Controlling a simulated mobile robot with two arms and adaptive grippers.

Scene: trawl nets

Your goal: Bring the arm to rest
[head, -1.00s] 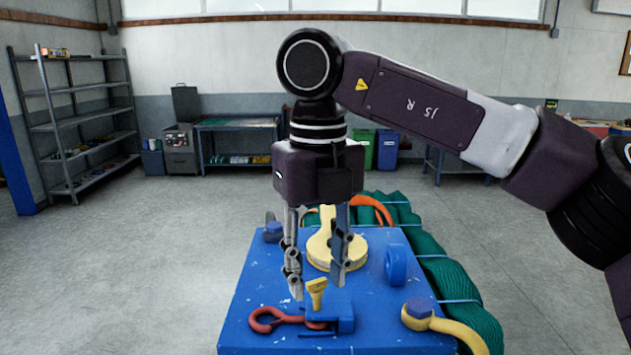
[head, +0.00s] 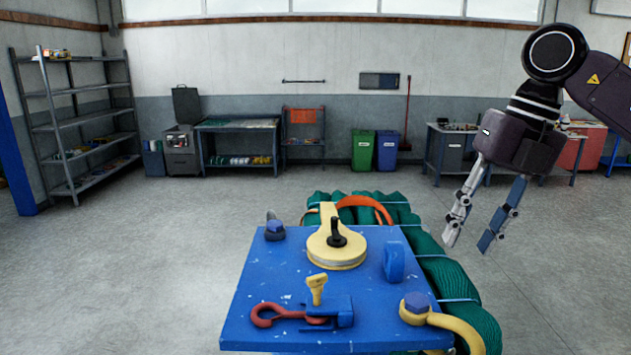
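My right gripper (head: 470,244) hangs in the air to the right of the blue table (head: 262,318), above the floor and the green net bundle's right side. Its two fingers are spread apart with nothing between them. My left gripper is out of view.
A green net bundle (head: 452,277) with blue ties lies behind and right of the table, with an orange loop (head: 367,206) on it. A dark blue shackle (head: 274,230) sits at the table's back left corner. Shelves, bins and benches stand far off along the wall. The floor left is clear.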

